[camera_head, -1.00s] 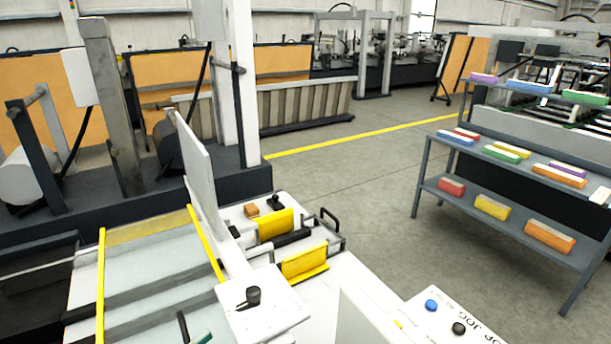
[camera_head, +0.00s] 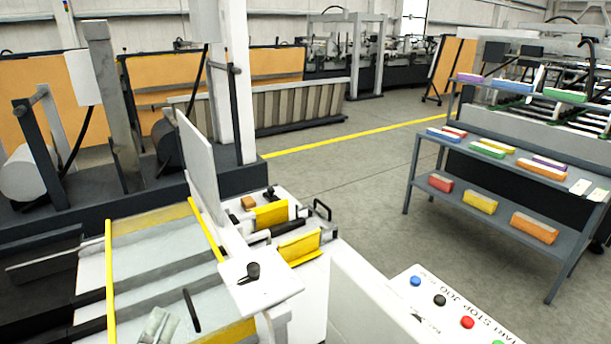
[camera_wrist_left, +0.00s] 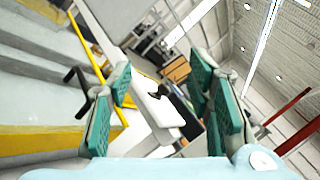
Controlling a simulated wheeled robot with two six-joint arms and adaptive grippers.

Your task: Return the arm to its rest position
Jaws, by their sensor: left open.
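My left gripper (camera_head: 158,326) shows at the bottom edge of the head view, over the pale bed of the machine (camera_head: 150,262). In the left wrist view, its green-padded fingers (camera_wrist_left: 162,92) stand wide apart with nothing between them. The wrist is tilted, so the machine and hall look slanted there. Most of my left arm is out of the head view. My right gripper is in neither view.
Beside the gripper are a yellow rail (camera_head: 110,283), a white plate with a black knob (camera_head: 262,285) and an upright white panel (camera_head: 198,160). A button panel (camera_head: 450,305) is lower right. A shelf rack (camera_head: 480,195) holds coloured boxes. Grey floor lies between.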

